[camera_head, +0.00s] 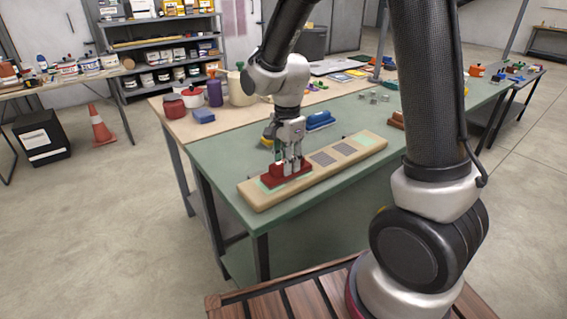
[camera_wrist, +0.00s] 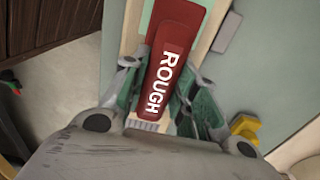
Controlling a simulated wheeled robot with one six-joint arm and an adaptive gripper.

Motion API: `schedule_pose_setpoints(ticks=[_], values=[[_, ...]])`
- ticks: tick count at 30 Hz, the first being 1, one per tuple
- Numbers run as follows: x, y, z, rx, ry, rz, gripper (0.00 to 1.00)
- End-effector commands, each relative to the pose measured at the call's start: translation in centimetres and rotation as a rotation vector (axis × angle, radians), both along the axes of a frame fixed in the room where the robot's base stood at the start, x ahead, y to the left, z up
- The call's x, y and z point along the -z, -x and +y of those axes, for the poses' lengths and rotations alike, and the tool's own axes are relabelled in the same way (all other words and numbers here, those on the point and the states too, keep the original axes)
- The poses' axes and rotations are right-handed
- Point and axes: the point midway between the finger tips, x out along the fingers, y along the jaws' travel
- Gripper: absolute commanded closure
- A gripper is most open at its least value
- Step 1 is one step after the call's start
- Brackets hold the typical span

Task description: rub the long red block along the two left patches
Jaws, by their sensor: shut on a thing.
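The long red block (camera_head: 287,174) sits at the near left end of a pale wooden board (camera_head: 256,197). It also shows in the wrist view (camera_wrist: 180,35), with the word ROUGH on top. My gripper (camera_head: 290,160) is shut on it from above, one finger on each side. A light green patch (camera_head: 265,186) shows around the block's base.
The board lies on a green table (camera_head: 225,160). Behind it are a blue block (camera_head: 320,119) and a yellow object (camera_wrist: 245,127); a brown-red block (camera_head: 397,119) is at the right. Pots and bottles, including a purple one (camera_head: 214,93), stand at the back left.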

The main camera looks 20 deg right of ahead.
Motion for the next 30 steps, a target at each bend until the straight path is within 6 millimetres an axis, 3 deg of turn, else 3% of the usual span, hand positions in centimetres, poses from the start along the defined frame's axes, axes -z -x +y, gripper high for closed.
schedule_pose_setpoints(ticks=[5,24,30], values=[[0.1,-0.1,-0.4,-0.001,0.001,0.001,0.91],[-0.1,0.9,2.4,-0.001,0.000,0.001,0.91],[0.0,0.6,1.7,0.001,0.000,0.001,0.91]])
